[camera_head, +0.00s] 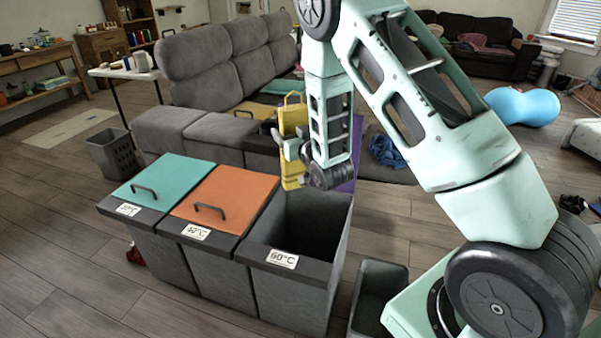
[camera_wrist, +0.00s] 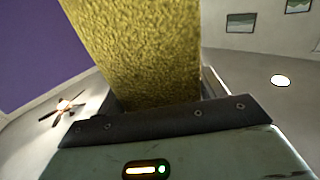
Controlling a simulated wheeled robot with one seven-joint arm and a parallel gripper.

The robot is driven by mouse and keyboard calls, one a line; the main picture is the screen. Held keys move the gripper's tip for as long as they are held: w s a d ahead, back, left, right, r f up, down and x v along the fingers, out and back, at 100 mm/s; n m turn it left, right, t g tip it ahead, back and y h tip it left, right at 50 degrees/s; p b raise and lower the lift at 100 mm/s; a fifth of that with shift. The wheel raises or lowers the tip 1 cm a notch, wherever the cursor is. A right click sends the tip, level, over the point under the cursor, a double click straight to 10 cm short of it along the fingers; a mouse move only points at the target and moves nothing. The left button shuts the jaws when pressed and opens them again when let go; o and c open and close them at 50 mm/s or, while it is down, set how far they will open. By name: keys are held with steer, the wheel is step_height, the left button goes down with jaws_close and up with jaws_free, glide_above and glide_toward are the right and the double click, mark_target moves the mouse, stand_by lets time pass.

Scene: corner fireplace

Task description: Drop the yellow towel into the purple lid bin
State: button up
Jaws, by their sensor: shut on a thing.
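The yellow towel (camera_head: 293,117) is held in my gripper (camera_head: 291,150), with parts showing above and below the fingers. In the wrist view the towel (camera_wrist: 140,50) rises from between the jaws (camera_wrist: 155,112). The purple lid (camera_head: 350,165) stands raised behind the open 60°C bin (camera_head: 290,289), partly hidden by my arm. A purple surface (camera_wrist: 35,50) also fills the upper left of the wrist view. In the head view my gripper and the towel appear above the back part of that bin's dark opening. The bin's floor is hidden.
Two bins with shut lids, teal (camera_head: 163,181) and orange (camera_head: 225,198), adjoin the open bin on the left. A grey sofa (camera_head: 225,66) stands behind. A small basket (camera_head: 113,152) is at left, and another grey container (camera_head: 378,288) is right of the open bin.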

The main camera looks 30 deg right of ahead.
steer(key=d+f+b, duration=0.2)
steer(key=f+b, duration=0.6)
steer(key=f, duration=0.2)
steer(key=w+d+f+h+b, duration=0.1)
steer(key=d+f+b, duration=0.1)
steer(key=f+b, duration=0.7)
steer(key=shift+d+f+m, duration=0.2)
steer(key=shift+f+m, duration=0.2)
